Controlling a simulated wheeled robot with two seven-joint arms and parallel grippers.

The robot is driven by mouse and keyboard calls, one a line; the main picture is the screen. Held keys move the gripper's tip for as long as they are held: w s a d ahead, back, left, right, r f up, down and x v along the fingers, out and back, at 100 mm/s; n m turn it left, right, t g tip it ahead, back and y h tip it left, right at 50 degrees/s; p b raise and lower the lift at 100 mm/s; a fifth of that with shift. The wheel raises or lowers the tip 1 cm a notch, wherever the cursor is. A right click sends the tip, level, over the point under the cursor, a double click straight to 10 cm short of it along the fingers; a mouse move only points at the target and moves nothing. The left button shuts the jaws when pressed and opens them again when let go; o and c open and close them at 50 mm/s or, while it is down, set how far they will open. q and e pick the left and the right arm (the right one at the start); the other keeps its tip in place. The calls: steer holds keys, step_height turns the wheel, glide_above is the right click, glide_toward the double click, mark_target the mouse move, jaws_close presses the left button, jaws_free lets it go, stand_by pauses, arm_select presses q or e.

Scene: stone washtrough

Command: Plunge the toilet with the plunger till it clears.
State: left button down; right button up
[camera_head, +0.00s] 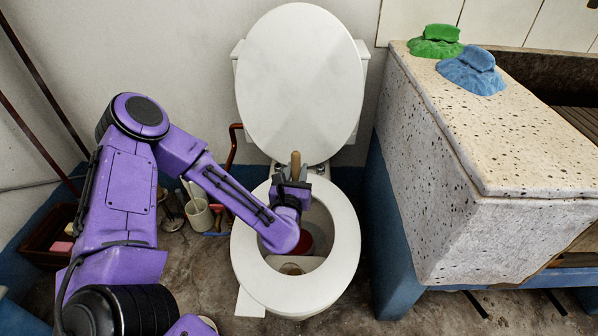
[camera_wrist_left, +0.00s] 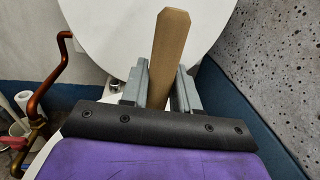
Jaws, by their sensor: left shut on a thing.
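The white toilet (camera_head: 345,240) stands against the wall with its lid (camera_head: 300,80) raised. The plunger's wooden handle (camera_head: 295,163) rises upright from my left gripper (camera_head: 291,186), which is shut on it; the handle also shows in the left wrist view (camera_wrist_left: 169,60) between the two fingers (camera_wrist_left: 160,85). A red plunger cup (camera_head: 305,243) shows partly inside the bowl, mostly hidden behind my left wrist. I cannot tell whether it touches the bowl's bottom. Brownish matter (camera_head: 291,269) shows at the front of the bowl. My right gripper is not in view.
A speckled stone washtrough (camera_head: 480,150) stands close on the right, with green (camera_head: 436,42) and blue (camera_head: 472,72) cloths on its rim. A white brush pot (camera_head: 199,215), a red-brown pipe (camera_head: 231,150) and a brown crate (camera_head: 38,258) with pink things are on the left.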

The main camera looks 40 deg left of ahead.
mark_target(295, 156)
arm_select(q)
steer(key=shift+r+p, duration=2.35)
steer(key=shift+r, duration=0.8)
step_height(295, 156, up, 20)
steer(key=p, duration=1.5)
steer(key=shift+d+r, duration=0.1)
